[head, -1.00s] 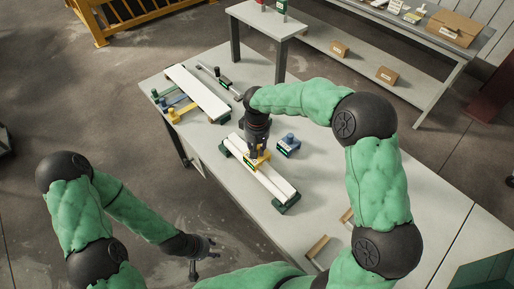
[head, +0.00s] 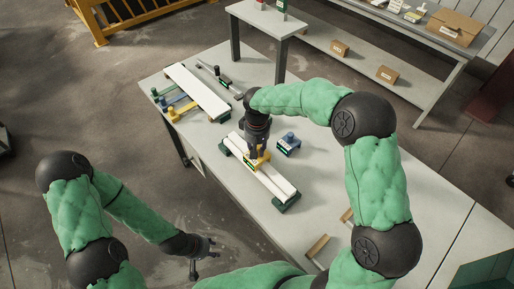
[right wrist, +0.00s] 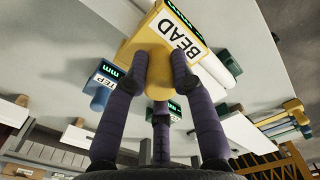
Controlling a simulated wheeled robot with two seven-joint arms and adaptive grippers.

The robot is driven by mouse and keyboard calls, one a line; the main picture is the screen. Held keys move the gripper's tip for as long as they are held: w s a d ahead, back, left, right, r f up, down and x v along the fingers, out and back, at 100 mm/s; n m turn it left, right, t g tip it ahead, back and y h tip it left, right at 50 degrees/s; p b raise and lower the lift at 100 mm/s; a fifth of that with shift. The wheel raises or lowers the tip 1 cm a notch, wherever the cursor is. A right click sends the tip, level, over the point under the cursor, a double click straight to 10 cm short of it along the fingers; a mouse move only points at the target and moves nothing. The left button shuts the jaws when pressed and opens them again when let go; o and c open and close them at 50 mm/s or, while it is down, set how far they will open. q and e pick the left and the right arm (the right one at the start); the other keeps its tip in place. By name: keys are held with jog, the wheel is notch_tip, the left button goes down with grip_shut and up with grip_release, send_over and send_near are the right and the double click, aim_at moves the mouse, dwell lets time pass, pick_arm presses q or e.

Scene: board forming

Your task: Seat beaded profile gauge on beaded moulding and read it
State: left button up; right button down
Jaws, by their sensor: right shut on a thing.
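The yellow gauge labelled BEAD (right wrist: 139,37) is held by its knob in my right gripper (right wrist: 158,75), whose fingers close around it. In the head view the yellow gauge (head: 250,162) is at the white moulding (head: 273,182), which lies on green end supports; I cannot tell whether it is fully seated. Its green display (right wrist: 184,14) is lit, but its reading is not legible. My right gripper (head: 257,150) points down over the moulding. My left gripper (head: 204,268) is open and empty, off the table's near left side.
A blue gauge (head: 289,143) stands on the table just right of the moulding. A long white board (head: 198,92) and several coloured gauges (head: 173,112) lie at the far left. Wooden pieces (head: 317,247) lie near the front edge.

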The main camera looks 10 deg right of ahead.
jog(key=shift+f+b, duration=1.05)
jog(key=shift+f, duration=0.75)
jog(key=c, duration=1)
grip_release()
jog(key=shift+o, duration=0.2)
notch_tip(320, 180, up, 12)
jog(key=shift+r, duration=0.1)
